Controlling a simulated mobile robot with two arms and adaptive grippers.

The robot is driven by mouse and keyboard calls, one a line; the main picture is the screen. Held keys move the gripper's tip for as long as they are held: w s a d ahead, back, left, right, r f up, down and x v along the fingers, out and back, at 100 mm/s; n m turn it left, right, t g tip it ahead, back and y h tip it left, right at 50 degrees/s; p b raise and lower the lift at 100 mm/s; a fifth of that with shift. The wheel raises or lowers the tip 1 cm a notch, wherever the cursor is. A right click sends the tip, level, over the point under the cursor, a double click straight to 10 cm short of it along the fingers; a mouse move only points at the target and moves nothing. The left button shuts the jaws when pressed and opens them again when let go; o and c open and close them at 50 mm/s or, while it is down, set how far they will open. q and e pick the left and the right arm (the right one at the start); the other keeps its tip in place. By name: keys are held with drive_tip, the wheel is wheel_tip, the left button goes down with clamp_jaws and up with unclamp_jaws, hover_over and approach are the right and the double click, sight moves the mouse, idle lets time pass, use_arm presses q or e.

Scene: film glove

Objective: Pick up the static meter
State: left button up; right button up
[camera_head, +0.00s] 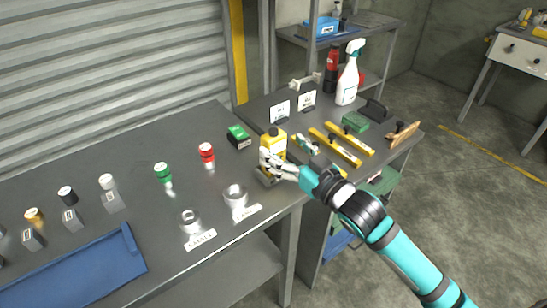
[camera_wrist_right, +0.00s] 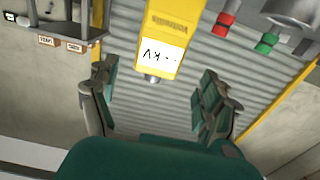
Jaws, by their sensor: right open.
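The static meter is a yellow box (camera_head: 274,142) standing upright in a dark holder near the right end of the dark workbench. In the right wrist view the yellow meter (camera_wrist_right: 176,20) shows a white label reading kV. My right gripper (camera_head: 270,163) is in front of the meter and hides its lower part in the head view. In the wrist view my right gripper (camera_wrist_right: 157,92) is open, with its fingers apart and the meter ahead between them. I cannot tell whether a finger touches it. My left gripper is not in view.
Metal rings (camera_head: 235,194) lie at the bench front. Yellow levels (camera_head: 335,148), a spray bottle (camera_head: 349,75) and two label cards crowd the right side. A blue mat (camera_head: 75,270) lies far left.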

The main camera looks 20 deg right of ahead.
sight(278, 145)
drive_tip(key=x, duration=0.2)
drive_tip(key=f+p+x, duration=0.1)
drive_tip(key=x, duration=0.2)
drive_tip(key=shift+w+d, duration=0.15)
drive_tip(key=shift+c, duration=0.2)
drive_tip(key=c, duration=1.6)
clamp_jaws()
